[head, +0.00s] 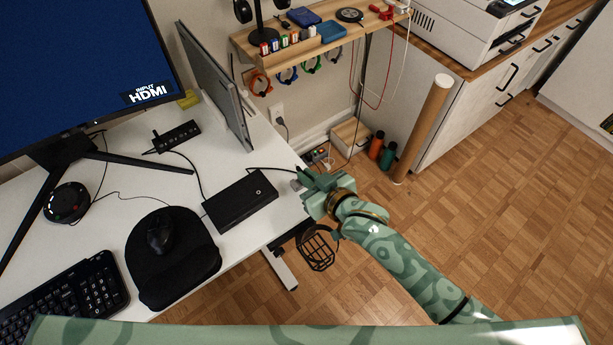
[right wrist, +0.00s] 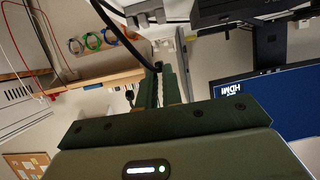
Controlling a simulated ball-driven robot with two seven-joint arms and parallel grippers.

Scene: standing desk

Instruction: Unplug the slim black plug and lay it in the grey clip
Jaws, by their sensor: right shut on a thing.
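My right gripper (head: 309,181) is at the right edge of the white desk, its fingers pointing toward the desk. It is shut on the slim black plug, which the fingers mostly hide. In the right wrist view, a black cable (right wrist: 121,36) runs down to the fingertips (right wrist: 163,80). A small pale grey piece at the desk edge, apparently the grey clip (head: 295,185), is right beside the fingertips. In the right wrist view it seems to be the pale block (right wrist: 165,46) just beyond them; I cannot tell whether they touch. My left gripper is not in view.
A black box (head: 240,201) sits on the desk left of the gripper. A laptop or thin screen (head: 216,85) stands behind. A wire basket (head: 316,251) hangs below the desk edge. A shelf (head: 325,38) is on the wall, and a cardboard tube (head: 421,128) stands right.

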